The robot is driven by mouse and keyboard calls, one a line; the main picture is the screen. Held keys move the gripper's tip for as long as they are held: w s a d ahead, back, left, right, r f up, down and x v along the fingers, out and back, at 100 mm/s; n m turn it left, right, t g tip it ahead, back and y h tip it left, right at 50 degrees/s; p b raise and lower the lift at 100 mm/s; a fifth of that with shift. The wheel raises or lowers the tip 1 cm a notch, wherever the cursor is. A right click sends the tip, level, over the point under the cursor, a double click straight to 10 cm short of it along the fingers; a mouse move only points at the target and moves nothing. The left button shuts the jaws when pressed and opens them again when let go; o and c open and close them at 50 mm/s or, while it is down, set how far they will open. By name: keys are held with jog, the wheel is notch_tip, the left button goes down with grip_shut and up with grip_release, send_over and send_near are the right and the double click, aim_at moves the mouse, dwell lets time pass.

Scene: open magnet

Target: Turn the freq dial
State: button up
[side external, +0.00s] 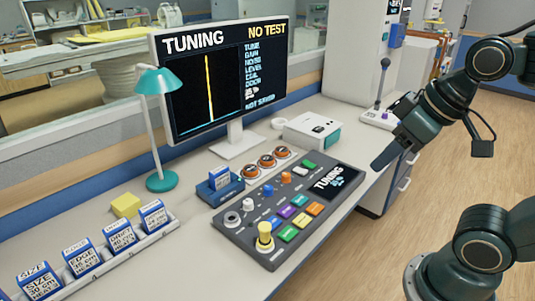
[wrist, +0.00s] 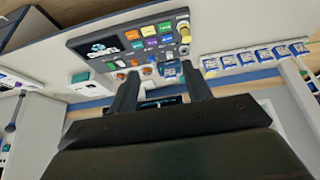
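The dark control console (side external: 243,240) lies on the desk, with several knobs, coloured buttons and a small "TUNING" screen. Its knobs include an orange knob (side external: 285,178), a blue knob (side external: 269,190), white knobs (side external: 248,205) and a tall yellow knob (side external: 264,236). I cannot read which one is the freq dial. In the wrist view the console (wrist: 112,62) appears upside down beyond my fingers. My gripper (side external: 378,164) is above and right of the console in the side view, apart from it. In the wrist view my gripper (wrist: 160,68) is open and empty.
A monitor (side external: 220,75) reading "TUNING" and "NO TEST" stands behind the console. A teal lamp (side external: 155,130), a rack of labelled blue-white blocks (side external: 118,238), a yellow block (side external: 125,205), orange round pieces (side external: 266,161), a white box (side external: 311,130) and a lever (side external: 381,90) surround it.

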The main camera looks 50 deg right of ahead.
jog(key=w+r+n+g, duration=0.1)
jog(key=w+r+g, duration=0.1)
jog(key=w, duration=0.8)
jog(key=n+g, duration=0.3)
send_over(248, 201)
notch_tip(248, 201, down, 19)
jog(key=shift+s+a+f, duration=0.1)
jog(key=shift+a+f, duration=0.05)
jog(key=shift+a, duration=0.2)
jog(key=shift+f, duration=0.15)
jog(key=f, duration=1.3)
jog(key=shift+d+f, duration=0.25)
jog(key=c, duration=1)
